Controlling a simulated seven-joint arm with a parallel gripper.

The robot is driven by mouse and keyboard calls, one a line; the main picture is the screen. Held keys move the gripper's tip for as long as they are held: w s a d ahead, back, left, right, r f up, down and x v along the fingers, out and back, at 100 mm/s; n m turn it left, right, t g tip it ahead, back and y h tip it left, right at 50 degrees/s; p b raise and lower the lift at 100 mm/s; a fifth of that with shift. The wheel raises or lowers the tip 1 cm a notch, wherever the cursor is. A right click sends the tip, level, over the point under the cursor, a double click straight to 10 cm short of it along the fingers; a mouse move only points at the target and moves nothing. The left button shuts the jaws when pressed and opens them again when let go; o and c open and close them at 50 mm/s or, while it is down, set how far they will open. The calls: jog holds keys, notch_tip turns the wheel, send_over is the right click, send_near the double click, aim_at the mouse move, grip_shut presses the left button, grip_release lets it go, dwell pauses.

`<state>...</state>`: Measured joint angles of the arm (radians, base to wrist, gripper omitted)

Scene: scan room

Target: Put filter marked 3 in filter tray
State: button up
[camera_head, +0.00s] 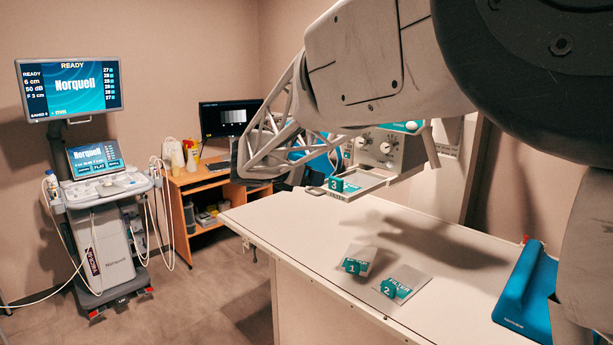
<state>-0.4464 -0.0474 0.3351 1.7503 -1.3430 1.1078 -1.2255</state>
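The filter marked 3 (337,185) has a teal numbered block and a teal label. It appears to lie at the left part of the filter tray (378,186), a pale frame projecting from the front of a grey unit with knobs. I cannot tell whether it sits fully down in the tray. My gripper (262,160), with grey lattice-like fingers, is in the air to the left of the tray and visibly apart from the block. I cannot tell its opening from this view. Filters marked 1 (358,262) and 2 (402,285) lie flat on the table.
The white table (300,232) has free room left of the two loose filters. My arm hangs over the table's right and back. A wooden desk (195,182) and ultrasound cart (103,240) stand at the left.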

jog(key=s+d+f+m+g+y, duration=0.25)
jog(key=s+d+m, duration=0.35)
jog(key=s+d, duration=0.3)
jog(key=s+d+f+m+g+y, duration=0.1)
jog(key=s+d+m+g, duration=0.2)
jog(key=s+d+m, duration=0.65)
jog(key=s+f+m+y, duration=0.3)
jog(key=s+m, duration=0.3)
jog(key=s, duration=0.7)
jog(key=s+f+m+g+y, duration=0.1)
jog(key=s+f+m+y, duration=0.2)
jog(key=s, duration=1.1)
notch_tip(320, 180, down, 3)
jog(key=m, duration=0.2)
jog(key=shift+s+d+m, duration=0.15)
jog(key=shift+d+m, duration=0.2)
jog(key=shift+d, duration=0.05)
jog(key=shift+f+g, duration=0.1)
jog(key=shift+g, duration=0.15)
